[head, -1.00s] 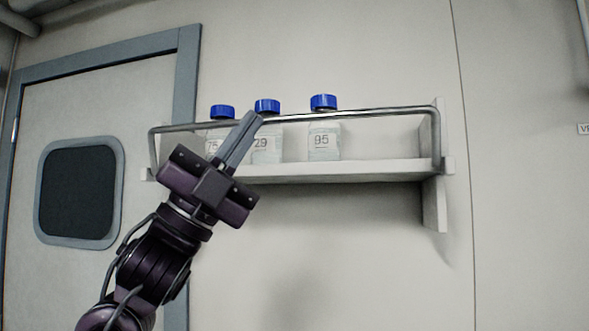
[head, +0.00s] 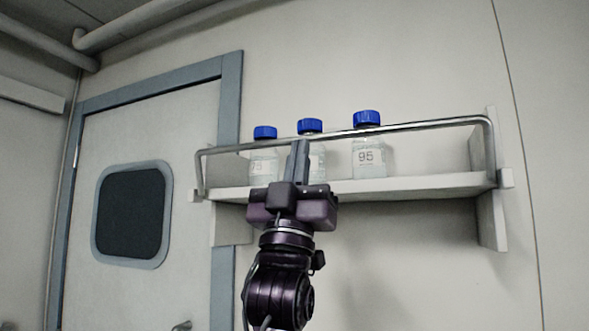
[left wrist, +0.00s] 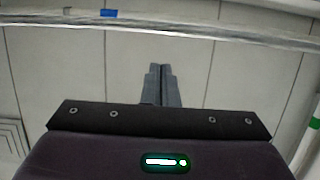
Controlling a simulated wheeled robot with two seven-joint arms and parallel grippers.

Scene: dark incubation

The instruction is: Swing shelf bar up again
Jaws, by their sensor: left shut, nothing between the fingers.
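The shelf bar (head: 420,123) is a thin metal rail with bent ends. It stands raised across the front of the white wall shelf (head: 420,186), at about the height of the bottle necks. My left gripper (head: 301,145) is shut and empty, fingers pointing up, in front of the shelf. Its tips overlap the bar in the head view; I cannot tell if they touch. In the left wrist view the bar (left wrist: 230,35) crosses above the shut fingers (left wrist: 161,70), with a gap in the picture. My right gripper is out of view.
Three blue-capped bottles stand on the shelf: left (head: 263,160), middle (head: 318,160), partly hidden by my gripper, and right (head: 369,158), labelled 95. A door with a dark window (head: 133,215) is at left. The wall below the shelf is clear.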

